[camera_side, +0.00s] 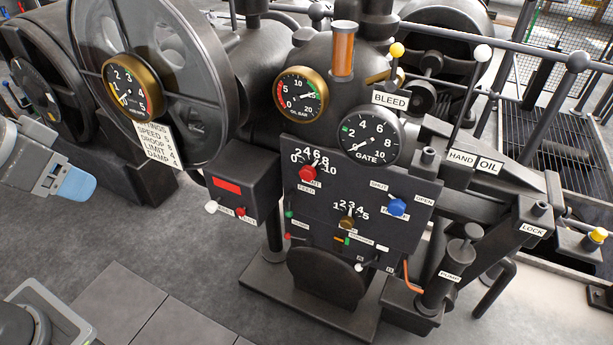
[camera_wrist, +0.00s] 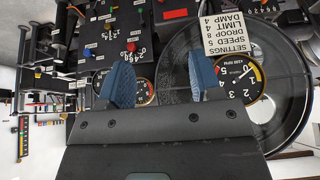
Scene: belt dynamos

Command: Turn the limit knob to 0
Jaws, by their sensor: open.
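A red knob (camera_side: 307,173) with a numbered scale running from 0 to 10 sits at the upper left of the dark control panel (camera_side: 330,245). It also shows in the wrist view (camera_wrist: 132,47), upside down, with a label that seems to read LIMIT. Its pointer is too small to read surely; it is not clearly at 0. My gripper (camera_side: 76,185) is at the far left in the side view, well away from the panel. In the wrist view its blue fingers stand apart with nothing between them (camera_wrist: 160,80).
A blue knob (camera_side: 397,207) and a brown knob (camera_side: 347,223) sit on the same panel. Dials, levers and a large wheel (camera_side: 180,75) surround it. A settings placard (camera_side: 157,143) hangs by the wheel. Open floor (camera_side: 150,240) lies between my gripper and the panel.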

